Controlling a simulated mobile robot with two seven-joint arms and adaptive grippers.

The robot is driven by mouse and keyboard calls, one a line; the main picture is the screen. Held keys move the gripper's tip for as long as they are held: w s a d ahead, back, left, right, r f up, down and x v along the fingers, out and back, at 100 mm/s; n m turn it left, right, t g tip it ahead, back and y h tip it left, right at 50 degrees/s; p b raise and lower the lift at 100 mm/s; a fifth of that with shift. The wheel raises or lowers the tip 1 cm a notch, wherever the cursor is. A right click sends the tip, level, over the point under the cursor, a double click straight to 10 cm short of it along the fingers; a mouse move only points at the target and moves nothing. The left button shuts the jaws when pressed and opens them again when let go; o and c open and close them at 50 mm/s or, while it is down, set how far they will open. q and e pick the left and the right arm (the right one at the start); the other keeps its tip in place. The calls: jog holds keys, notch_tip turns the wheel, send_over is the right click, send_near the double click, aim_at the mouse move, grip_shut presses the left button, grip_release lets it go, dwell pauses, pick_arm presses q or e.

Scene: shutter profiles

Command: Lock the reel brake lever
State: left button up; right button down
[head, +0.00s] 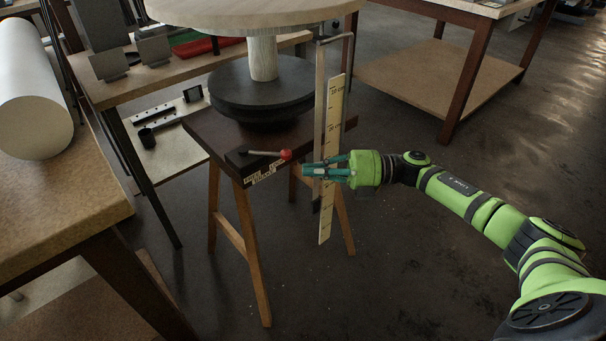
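The reel brake lever is a thin rod with a red ball knob (286,154). It lies nearly level, pointing right, on a dark block (252,157) at the front of the reel stand's dark top. A pale label sits under the lever; its text is too small to read. My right gripper (304,171) is just right of and slightly below the knob, apart from it. Its teal fingers point left, show a gap between them and hold nothing visible. They overlap the measuring strip in the picture. My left gripper is out of view.
The upright measuring strip (337,100) hangs from a metal bracket beside the stand. Above the stand are a black reel base (262,88) and a round wooden disc (250,12). A bench with a white roll (32,100) stands left. Floor is clear in front.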

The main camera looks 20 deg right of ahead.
pick_arm(q)
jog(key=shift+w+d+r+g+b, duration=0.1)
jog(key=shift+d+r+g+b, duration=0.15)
jog(key=shift+b, duration=0.25)
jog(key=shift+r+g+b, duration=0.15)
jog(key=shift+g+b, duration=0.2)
jog(key=shift+b, duration=0.1)
pick_arm(e)
jog(key=w+d, duration=0.2)
jog(key=d, duration=0.5)
jog(key=shift+w+d+f, duration=0.25)
jog(key=shift+d+f, duration=0.15)
jog(key=shift+f, duration=0.05)
jog(key=shift+s, duration=0.1)
